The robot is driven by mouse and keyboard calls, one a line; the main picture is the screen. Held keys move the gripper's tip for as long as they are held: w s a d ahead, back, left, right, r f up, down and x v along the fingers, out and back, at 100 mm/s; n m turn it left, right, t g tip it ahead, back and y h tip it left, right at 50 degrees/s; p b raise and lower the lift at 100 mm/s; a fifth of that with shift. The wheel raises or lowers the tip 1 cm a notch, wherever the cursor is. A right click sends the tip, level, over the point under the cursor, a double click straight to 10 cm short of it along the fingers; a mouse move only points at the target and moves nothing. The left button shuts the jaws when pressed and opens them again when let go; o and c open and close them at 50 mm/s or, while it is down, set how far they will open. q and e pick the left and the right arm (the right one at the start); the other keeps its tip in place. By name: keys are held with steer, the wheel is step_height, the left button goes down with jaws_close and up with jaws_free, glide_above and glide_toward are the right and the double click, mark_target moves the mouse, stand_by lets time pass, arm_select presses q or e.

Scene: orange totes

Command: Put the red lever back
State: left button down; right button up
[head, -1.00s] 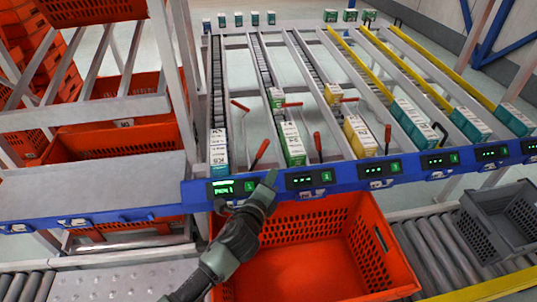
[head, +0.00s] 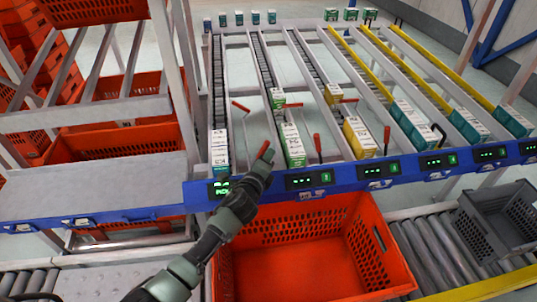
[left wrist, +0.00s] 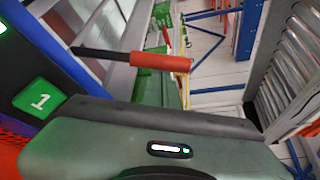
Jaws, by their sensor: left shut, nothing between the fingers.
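The nearest red lever (head: 263,149) stands at the front of the left lanes, just behind the blue rail. Its red grip and dark rod also show in the left wrist view (left wrist: 161,62), above the gripper body. My left gripper (head: 263,163) is shut and empty, its tip right at the lower end of this lever's grip and hiding part of it. I cannot tell whether they touch. Two more red levers stand to the right, one by the white-green cartons (head: 317,143) and one by the yellow-white cartons (head: 387,134). My right gripper is not in view.
The blue rail (head: 410,168) with lit green displays runs under my left forearm. An orange tote (head: 320,205) stands open and empty below it. Cartons stand in the lanes on both sides of the levers. A grey crate (head: 495,219) sits on the right conveyor.

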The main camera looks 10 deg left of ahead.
arm_select(q)
steer(key=shift+a, duration=0.1)
stand_by(0.3)
steer(key=shift+s+a+r+n+t+b, duration=0.1)
steer(key=shift+s+a+n+t+b, duration=0.3)
steer(key=shift+b, duration=0.6)
steer(key=a+n+b, duration=0.1)
steer(key=s+a+n+t+b, duration=0.1)
steer(key=b, duration=0.1)
steer(key=a+n+t+h+b, duration=0.1)
steer(key=a+n+b, duration=0.1)
steer(key=shift+s+r, duration=0.25)
steer(key=shift+r, duration=0.15)
steer(key=shift+s+a+r+n+t+b, duration=0.2)
steer(key=shift+a+n+t+b, duration=0.1)
steer(key=shift+a+n+b, duration=0.25)
steer(key=shift+s+a, duration=0.15)
steer(key=shift+a, duration=0.35)
